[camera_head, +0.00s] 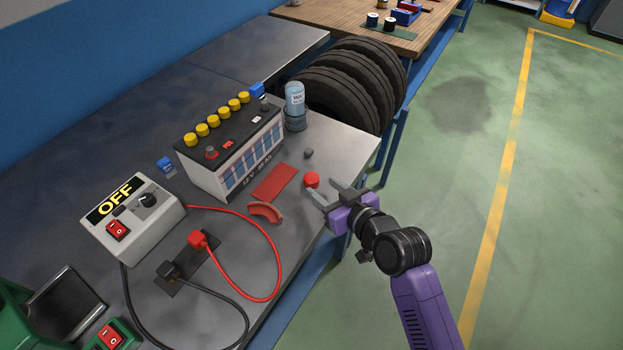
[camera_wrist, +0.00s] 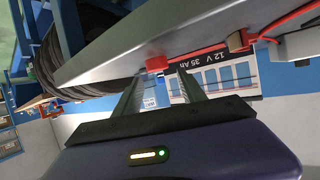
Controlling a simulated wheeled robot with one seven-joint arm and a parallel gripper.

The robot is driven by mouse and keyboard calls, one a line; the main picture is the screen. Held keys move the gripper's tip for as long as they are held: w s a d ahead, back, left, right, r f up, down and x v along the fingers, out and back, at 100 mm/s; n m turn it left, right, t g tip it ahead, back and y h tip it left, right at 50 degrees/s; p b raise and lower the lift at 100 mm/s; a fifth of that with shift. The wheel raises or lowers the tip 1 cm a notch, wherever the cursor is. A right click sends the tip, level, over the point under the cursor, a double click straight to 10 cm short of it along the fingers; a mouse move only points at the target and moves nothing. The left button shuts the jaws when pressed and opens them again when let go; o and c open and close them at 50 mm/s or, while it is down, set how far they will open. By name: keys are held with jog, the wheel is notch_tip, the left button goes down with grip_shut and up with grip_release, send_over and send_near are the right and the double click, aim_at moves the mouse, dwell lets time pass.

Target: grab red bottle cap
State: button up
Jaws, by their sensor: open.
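The red bottle cap (camera_head: 312,180) stands on the grey workbench (camera_head: 345,150) near its right edge. My gripper (camera_head: 324,188) is open and empty, just to the right of the cap, with its fingers pointing toward it. In the wrist view, which is turned upside down, the red cap (camera_wrist: 156,64) shows just beyond the fingertips (camera_wrist: 160,77), roughly between them. The cap appears to be apart from both fingers, though the exact gap is hard to tell.
A battery (camera_head: 232,150) with yellow caps stands behind. A red flat strip (camera_head: 275,182), a curved red piece (camera_head: 265,212), a small dark cap (camera_head: 308,153) and a blue bottle (camera_head: 295,100) are nearby. Red cable (camera_head: 278,255) lies at left. The floor at right is clear.

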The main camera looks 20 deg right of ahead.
aim_at(314, 180)
jog(key=shift+d+p+x, duration=0.1)
jog(key=shift+p+x, duration=0.15)
jog(key=shift+x, duration=1.2)
jog(key=shift+d+p+x, duration=0.15)
jog(key=shift+p+x, duration=0.05)
jog(key=shift+x, duration=1.25)
grip_shut()
